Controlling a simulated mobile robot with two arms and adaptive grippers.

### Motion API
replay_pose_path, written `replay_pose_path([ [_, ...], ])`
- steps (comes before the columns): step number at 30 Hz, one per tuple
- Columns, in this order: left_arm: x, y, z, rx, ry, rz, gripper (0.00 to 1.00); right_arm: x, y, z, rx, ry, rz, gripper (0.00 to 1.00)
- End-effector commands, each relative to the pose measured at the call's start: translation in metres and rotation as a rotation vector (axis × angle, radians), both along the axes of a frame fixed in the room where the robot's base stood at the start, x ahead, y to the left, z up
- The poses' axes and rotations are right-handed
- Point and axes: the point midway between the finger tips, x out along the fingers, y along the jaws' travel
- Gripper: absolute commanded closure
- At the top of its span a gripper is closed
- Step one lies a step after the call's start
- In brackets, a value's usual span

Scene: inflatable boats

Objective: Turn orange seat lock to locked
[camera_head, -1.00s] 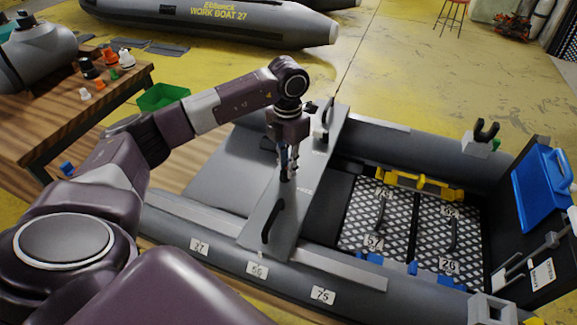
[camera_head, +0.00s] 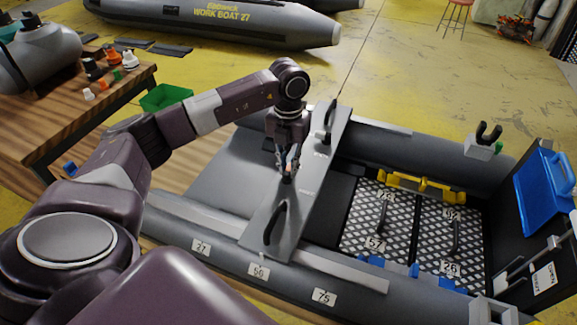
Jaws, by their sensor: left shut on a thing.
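The grey seat (camera_head: 300,205) lies across the inflatable boat, with a black handle near each end. My left gripper (camera_head: 288,174) points down over the middle of the seat. It is shut on a small lock there, which I take to be the orange seat lock. I cannot read the lock's position. My right gripper is not in view.
The grey boat tube (camera_head: 230,262) with number plates runs along the near side. Patterned floor panels (camera_head: 378,222) with yellow and blue latches lie right of the seat. A wooden table (camera_head: 70,115) with small parts and a green bin (camera_head: 165,97) stand left.

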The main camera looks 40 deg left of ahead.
Motion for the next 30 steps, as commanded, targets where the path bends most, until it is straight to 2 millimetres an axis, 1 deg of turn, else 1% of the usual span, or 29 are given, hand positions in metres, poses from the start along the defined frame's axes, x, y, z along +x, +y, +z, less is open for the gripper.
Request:
replay_pose_path([
  [1,0.003,0.001,0.003,0.001,-0.010,0.005,1.00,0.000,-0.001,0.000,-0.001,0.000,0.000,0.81],
  [7,0.003,0.001,0.003,0.001,-0.011,0.005,1.00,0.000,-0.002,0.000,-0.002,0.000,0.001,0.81],
  [8,0.003,0.001,0.003,0.001,-0.011,0.005,0.86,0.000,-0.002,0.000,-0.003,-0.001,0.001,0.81],
  [12,0.002,0.001,0.002,0.001,-0.008,0.004,0.71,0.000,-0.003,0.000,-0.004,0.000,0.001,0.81],
  [13,0.002,0.001,0.002,0.001,-0.007,0.003,0.70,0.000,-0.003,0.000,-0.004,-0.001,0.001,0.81],
  [20,0.001,0.000,0.001,0.000,-0.004,0.001,0.70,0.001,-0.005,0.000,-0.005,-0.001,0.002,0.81],
  [23,0.001,0.001,0.005,0.000,-0.004,0.001,0.70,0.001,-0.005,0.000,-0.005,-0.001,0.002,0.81],
  [26,0.002,0.000,0.017,0.000,-0.006,0.001,0.70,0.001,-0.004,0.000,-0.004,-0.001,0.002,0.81],
  [30,0.002,0.001,0.046,0.000,-0.009,0.001,0.70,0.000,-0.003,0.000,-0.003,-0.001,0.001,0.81],
])
